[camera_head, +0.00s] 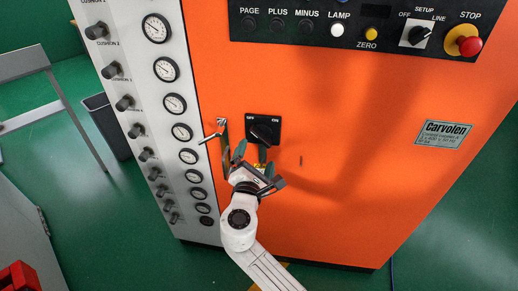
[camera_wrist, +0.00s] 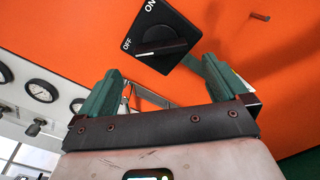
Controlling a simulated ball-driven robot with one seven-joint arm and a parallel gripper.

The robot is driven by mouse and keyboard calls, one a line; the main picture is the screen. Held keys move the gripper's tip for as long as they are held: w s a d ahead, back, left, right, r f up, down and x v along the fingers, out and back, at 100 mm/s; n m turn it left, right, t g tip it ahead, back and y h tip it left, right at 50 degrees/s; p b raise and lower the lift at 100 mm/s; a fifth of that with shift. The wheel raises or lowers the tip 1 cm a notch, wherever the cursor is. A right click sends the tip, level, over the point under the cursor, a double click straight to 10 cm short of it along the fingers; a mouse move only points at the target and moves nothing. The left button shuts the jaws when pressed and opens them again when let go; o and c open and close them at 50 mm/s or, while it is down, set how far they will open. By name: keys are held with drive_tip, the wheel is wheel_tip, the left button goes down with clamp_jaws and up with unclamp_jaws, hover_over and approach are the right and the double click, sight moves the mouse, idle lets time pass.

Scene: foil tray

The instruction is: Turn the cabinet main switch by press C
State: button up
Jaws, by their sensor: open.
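The main switch (camera_head: 265,128) is a black square plate with a rotary knob, marked OFF at left and ON at right, on the orange cabinet front (camera_head: 330,110). In the wrist view the switch (camera_wrist: 178,27) is at the top, just beyond the fingertips. The white mark on its knob (camera_wrist: 163,48) lies on the OFF side. My gripper (camera_head: 246,155) is just below and left of the switch, its dark green fingers spread and empty. In the wrist view the fingers of my gripper (camera_wrist: 152,82) stand apart with the knob ahead between them. I see no contact with the knob.
A metal door handle (camera_head: 214,132) sticks out left of the switch, close to my left finger. A white panel with gauges (camera_head: 174,103) and knobs runs down the left. A button panel (camera_head: 350,25) with a red stop button (camera_head: 469,46) is above. The orange face to the right is mostly clear.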

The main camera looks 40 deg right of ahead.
drive_tip(key=shift+v, duration=1.2)
drive_tip(key=s+d+f+m+g+y, duration=0.2)
drive_tip(key=s+f+m+g+y, duration=0.4)
drive_tip(key=s+f+m, duration=0.75)
drive_tip(key=s+a+f+m+g+y, duration=0.3)
drive_tip(key=s+a+y, duration=0.5)
drive_tip(key=s, duration=0.7)
drive_tip(key=shift+a+f+y, duration=0.3)
drive_tip(key=shift+a+f, duration=0.15)
drive_tip(key=shift+a, duration=0.75)
